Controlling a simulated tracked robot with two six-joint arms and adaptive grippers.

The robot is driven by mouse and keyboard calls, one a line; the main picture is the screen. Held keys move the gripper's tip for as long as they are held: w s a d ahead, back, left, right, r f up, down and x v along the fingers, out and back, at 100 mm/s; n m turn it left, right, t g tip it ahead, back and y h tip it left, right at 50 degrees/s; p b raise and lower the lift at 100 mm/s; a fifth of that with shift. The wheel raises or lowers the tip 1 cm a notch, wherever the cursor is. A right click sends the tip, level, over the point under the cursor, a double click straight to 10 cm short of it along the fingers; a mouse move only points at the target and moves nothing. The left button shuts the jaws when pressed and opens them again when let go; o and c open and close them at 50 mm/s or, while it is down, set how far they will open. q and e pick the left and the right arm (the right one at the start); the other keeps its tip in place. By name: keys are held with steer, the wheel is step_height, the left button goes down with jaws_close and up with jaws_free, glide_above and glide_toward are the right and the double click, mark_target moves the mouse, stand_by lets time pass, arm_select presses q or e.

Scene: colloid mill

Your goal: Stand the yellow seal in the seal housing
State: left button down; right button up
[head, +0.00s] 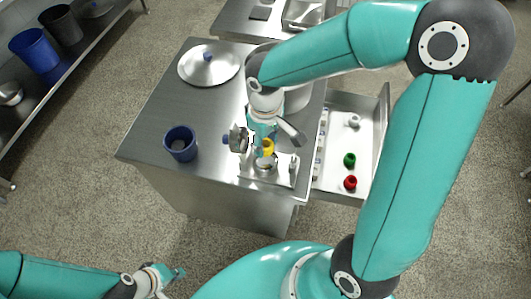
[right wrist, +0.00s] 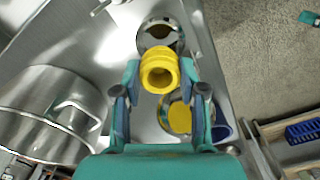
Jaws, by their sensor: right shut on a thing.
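The yellow seal (head: 267,146) is a ribbed ring with an open bore. My right gripper (head: 265,143) is shut on it; the right wrist view shows the seal (right wrist: 160,72) between the two fingertips (right wrist: 160,80). The metal seal housing (head: 264,168) stands near the front edge of the steel table, just below the seal in the head view. In the right wrist view the housing (right wrist: 159,34) is partly covered by the seal. I cannot tell whether they touch. My left gripper (head: 168,279) is low at the front left, away from the table; its jaw opening is unclear.
A metal part with a blue knob (head: 238,140) stands left of the housing, a small post (head: 293,165) right. A blue cup (head: 180,144), a lid (head: 208,64) and a large pot (right wrist: 50,115) share the table. An open drawer (head: 335,178) holds green and red rings.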

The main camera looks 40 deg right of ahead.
mark_target(265, 161)
steer(key=shift+f+b, duration=0.3)
steer(key=shift+f, duration=2.55)
steer(key=shift+f, duration=0.2)
steer(key=o, duration=1)
steer(key=shift+r, duration=0.1)
steer(key=shift+r, duration=0.3)
step_height(265, 161, up, 12)
steer(key=shift+f+p, duration=0.15)
steer(key=shift+p, duration=0.55)
